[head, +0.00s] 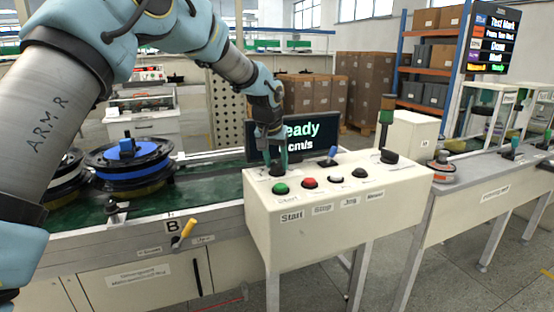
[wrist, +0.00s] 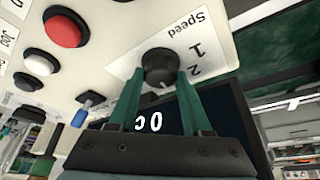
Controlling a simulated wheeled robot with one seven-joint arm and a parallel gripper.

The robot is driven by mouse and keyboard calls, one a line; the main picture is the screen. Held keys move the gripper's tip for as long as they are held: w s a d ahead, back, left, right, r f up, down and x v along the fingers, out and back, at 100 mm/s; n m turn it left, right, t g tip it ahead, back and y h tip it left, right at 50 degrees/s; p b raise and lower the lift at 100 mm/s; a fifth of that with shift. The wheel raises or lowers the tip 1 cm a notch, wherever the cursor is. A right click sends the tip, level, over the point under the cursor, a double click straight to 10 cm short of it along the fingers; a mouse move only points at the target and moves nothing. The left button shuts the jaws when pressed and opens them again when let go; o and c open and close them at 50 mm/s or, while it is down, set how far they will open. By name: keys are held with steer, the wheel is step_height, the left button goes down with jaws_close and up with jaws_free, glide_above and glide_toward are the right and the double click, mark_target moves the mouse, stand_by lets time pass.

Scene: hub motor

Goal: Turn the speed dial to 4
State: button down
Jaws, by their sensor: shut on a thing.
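The black speed dial (wrist: 158,64) sits on a white plate (wrist: 207,38) marked "Speed", with a 1 and a 2 visible. In the wrist view my gripper (wrist: 161,75) has its two green fingers on either side of the dial, shut on it. Any other numbers are hidden or out of view, and I cannot make out where the dial points. In the head view my gripper (head: 276,160) reaches down onto the back left of the cream control box (head: 350,228), and the dial is mostly hidden there.
Green (head: 280,188), red (head: 310,183), white and black buttons line the box's front. A screen (head: 325,134) behind reads partly "eady" and "cm/s". A conveyor with wheel hubs (head: 130,160) is at left.

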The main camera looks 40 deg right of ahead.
steer(key=m+p, duration=0.1)
steer(key=m, duration=0.1)
steer(key=m+g+p, duration=0.1)
steer(key=m, duration=0.1)
steer(key=shift+w+r+g+h, duration=0.15)
steer(key=shift+g+h, duration=0.15)
steer(key=shift+m+g+p, duration=0.5)
steer(key=shift+m+p, duration=0.15)
steer(key=shift+m, duration=0.65)
steer(key=shift+c, duration=1.7)
jaws_free()
steer(key=shift+f, duration=0.2)
